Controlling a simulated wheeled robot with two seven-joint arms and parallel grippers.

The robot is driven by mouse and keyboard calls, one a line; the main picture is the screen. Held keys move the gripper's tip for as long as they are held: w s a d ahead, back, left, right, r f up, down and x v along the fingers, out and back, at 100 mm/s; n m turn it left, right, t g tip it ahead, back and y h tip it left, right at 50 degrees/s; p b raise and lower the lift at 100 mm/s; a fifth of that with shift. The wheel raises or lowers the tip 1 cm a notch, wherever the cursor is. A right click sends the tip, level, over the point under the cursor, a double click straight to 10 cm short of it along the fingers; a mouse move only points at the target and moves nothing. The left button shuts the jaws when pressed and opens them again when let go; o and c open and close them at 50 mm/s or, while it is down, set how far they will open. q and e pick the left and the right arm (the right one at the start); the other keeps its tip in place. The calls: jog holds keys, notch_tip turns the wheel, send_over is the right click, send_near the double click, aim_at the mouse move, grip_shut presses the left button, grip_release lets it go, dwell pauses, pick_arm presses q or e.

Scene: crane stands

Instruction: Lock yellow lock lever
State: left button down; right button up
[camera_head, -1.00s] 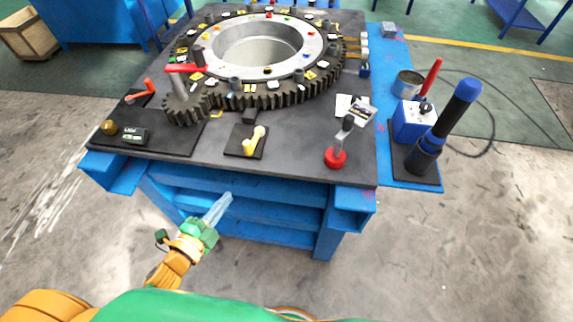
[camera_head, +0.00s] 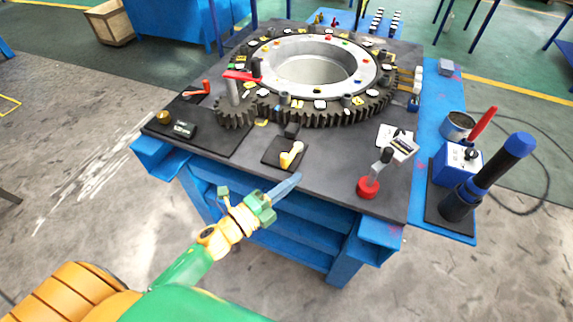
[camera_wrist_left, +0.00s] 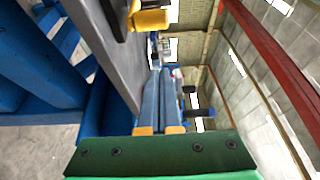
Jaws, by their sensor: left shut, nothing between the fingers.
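The yellow lock lever (camera_head: 290,155) sits on a black square base (camera_head: 275,152) near the front edge of the table, its handle tilted up to the right. In the left wrist view the yellow lever (camera_wrist_left: 151,20) shows at the top, above the fingers. My left gripper (camera_head: 287,186) is shut and empty, its blue-grey fingers at the table's front edge, just in front of the lever and apart from it. The shut fingers (camera_wrist_left: 162,100) also show lying side by side in the left wrist view. My right gripper is in neither view.
The blue table (camera_head: 330,195) carries a large toothed ring (camera_head: 325,112) behind the lever. A red-based upright lever (camera_head: 369,187) stands to the right, and a black and blue post (camera_head: 490,178) farther right. A small display box (camera_head: 184,129) lies at left.

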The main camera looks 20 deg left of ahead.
aim_at(283, 168)
pick_arm(q)
jog(key=x, duration=0.3)
jog(key=shift+w+r, duration=0.1)
jog(key=shift+w, duration=0.2)
jog(key=a, duration=0.2)
jog(key=shift+a+p, duration=0.4)
jog(key=shift+a, duration=0.6)
jog(key=shift+d, duration=0.1)
jog(key=shift+a+f+h+b, duration=0.2)
jog(key=shift+f+h+b, duration=0.05)
jog(key=shift+h+b, duration=0.05)
jog(key=shift+a+m+g+h+b, duration=0.25)
jog(key=shift+m+g+h+b, duration=0.05)
jog(key=shift+m, duration=0.2)
